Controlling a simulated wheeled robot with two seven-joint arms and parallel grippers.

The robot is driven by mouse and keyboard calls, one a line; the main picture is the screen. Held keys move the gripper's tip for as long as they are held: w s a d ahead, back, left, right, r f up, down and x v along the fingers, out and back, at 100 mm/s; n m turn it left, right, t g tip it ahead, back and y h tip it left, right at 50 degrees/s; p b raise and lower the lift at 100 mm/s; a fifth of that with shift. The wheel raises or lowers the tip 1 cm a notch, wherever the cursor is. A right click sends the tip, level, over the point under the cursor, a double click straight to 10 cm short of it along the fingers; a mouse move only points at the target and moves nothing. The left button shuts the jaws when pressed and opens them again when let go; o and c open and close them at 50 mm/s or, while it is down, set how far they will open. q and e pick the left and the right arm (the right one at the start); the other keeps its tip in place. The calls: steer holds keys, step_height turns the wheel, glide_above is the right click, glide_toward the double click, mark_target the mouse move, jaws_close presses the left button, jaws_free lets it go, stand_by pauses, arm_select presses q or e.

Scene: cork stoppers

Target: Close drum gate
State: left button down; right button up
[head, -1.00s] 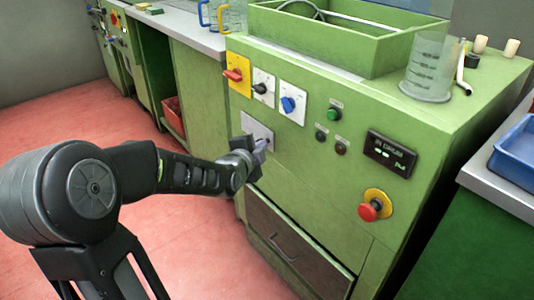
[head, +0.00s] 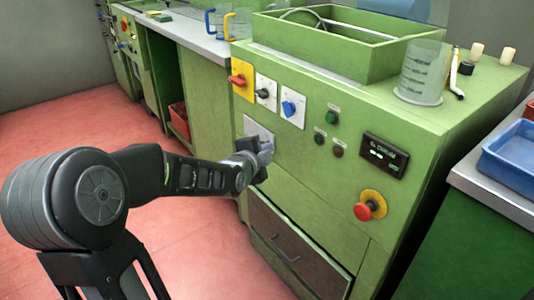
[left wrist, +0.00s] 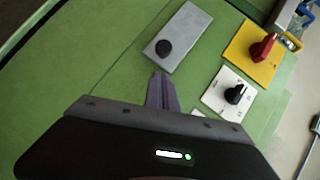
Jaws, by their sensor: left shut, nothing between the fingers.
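The green machine cabinet (head: 300,172) carries a grey plate (head: 254,128) on its front. In the left wrist view this grey plate (left wrist: 189,33) has one round black knob (left wrist: 164,47) near its end. My left gripper (head: 264,147) is in front of the plate in the head view and hides its lower part. In the left wrist view its fingers (left wrist: 163,90) are shut and empty, with their tips just short of the knob. I cannot tell whether they touch the plate. No part labelled as a drum gate can be made out. My right gripper is not in view.
Near the plate are a red switch on yellow (head: 238,80), a black switch (head: 264,93) and a blue switch (head: 289,108). A red stop button (head: 364,211) sits lower right. An open green bin (head: 345,62) and a clear beaker (head: 422,75) stand on top.

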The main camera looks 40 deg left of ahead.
arm_select(q)
steer(key=p+v, duration=0.2)
steer(key=v, duration=0.8)
steer(key=shift+d, duration=0.2)
